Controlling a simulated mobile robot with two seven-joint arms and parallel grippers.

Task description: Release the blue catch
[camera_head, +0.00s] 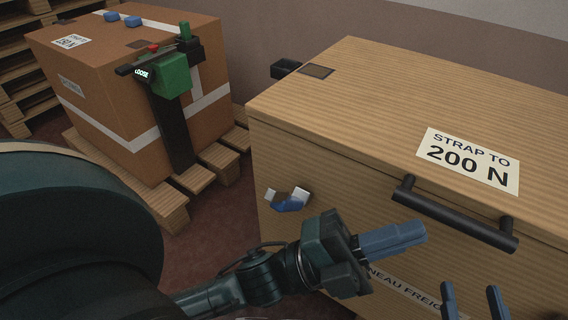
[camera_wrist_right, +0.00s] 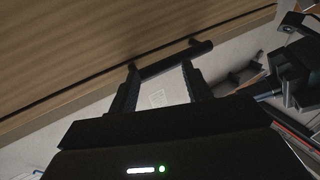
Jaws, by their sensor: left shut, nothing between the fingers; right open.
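The blue catch (camera_head: 290,203), with pale metal ends, sits on the front face of the wooden crate (camera_head: 340,120), near its left edge. My left gripper (camera_head: 408,238) is shut and empty in front of the crate, right of the catch and apart from it. Its fingers point right, below the black bar handle (camera_head: 455,217). My right gripper (camera_head: 474,302) is open at the lower right, below the handle. In the right wrist view its open fingers (camera_wrist_right: 160,88) reach toward the handle (camera_wrist_right: 172,62); I cannot tell whether they touch it.
A label on the crate lid (camera_head: 470,160) reads "STRAP TO 200 N". A cardboard box (camera_head: 95,95) stands on a pallet (camera_head: 210,165) at the left, with a green strap tool (camera_head: 172,75) on it. Stacked pallets (camera_head: 20,80) stand behind. A dark floor gap separates box and crate.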

